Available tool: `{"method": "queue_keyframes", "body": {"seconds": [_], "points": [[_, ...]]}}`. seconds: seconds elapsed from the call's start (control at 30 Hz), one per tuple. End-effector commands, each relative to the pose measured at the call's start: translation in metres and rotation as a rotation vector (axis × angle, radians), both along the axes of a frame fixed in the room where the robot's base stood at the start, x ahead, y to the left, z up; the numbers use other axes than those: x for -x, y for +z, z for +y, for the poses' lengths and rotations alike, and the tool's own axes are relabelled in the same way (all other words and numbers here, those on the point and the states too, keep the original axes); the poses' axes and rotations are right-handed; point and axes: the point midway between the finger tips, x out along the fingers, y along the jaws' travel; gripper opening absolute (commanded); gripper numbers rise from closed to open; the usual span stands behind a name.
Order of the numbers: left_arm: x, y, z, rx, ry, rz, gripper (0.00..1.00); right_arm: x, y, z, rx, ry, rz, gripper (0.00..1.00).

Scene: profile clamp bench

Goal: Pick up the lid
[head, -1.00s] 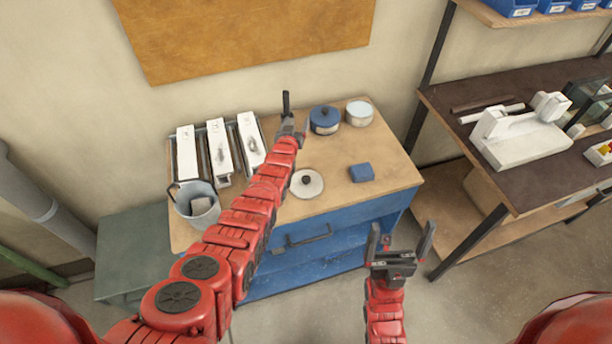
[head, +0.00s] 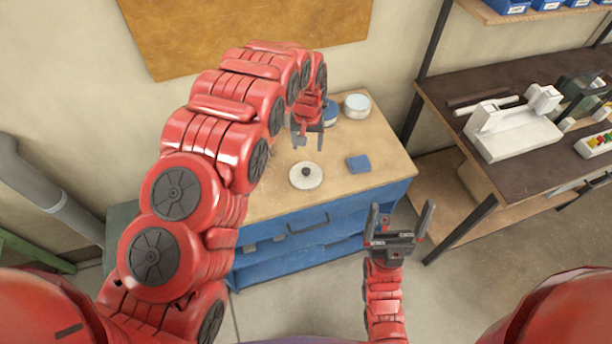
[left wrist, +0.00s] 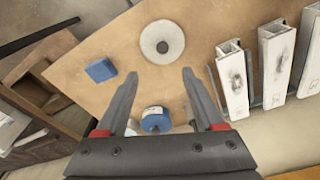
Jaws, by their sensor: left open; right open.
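The lid (head: 306,176) is a white disc with a dark knob, lying flat on the wooden bench top (head: 384,172). It also shows in the left wrist view (left wrist: 151,39), beyond the fingertips. My left gripper (head: 308,142) is open and empty, pointing down above the bench, behind the lid in the head view. It is apart from the lid. In the left wrist view its two fingers (left wrist: 161,75) spread apart with nothing between their tips. My right gripper (head: 402,217) is open and empty in front of the bench, fingers up.
A blue block (head: 358,164) lies right of the lid. A blue pot (head: 330,115), partly hidden by my left arm, and a pale round tin (head: 357,106) stand at the back. White profiles (left wrist: 275,60) show in the left wrist view. A dark side bench (head: 445,95) stands right.

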Motion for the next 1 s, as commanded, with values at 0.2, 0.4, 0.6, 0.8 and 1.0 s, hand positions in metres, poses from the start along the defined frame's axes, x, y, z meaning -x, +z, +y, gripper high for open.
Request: {"method": "queue_keyframes", "body": {"seconds": [0.2, 0.4, 0.6, 0.8, 1.0], "points": [[-0.005, -0.045, 0.000, 0.001, 0.000, -0.003, 0.70, 0.000, -0.051, 0.000, 0.000, 0.000, 0.000, 1.00], [-0.010, -0.075, -0.001, 0.003, 0.000, -0.007, 0.70, 0.000, -0.088, 0.000, 0.000, 0.000, 0.000, 1.00], [-0.013, -0.103, -0.001, 0.002, 0.000, -0.005, 0.70, 0.000, -0.123, 0.000, 0.000, 0.000, 0.000, 1.00], [-0.015, -0.109, -0.001, 0.001, 0.000, -0.004, 0.70, 0.000, -0.130, 0.000, 0.000, 0.000, 0.000, 1.00], [-0.018, -0.121, 0.002, 0.001, 0.000, -0.003, 0.70, 0.000, -0.113, 0.000, 0.000, 0.000, 0.000, 1.00]]}}
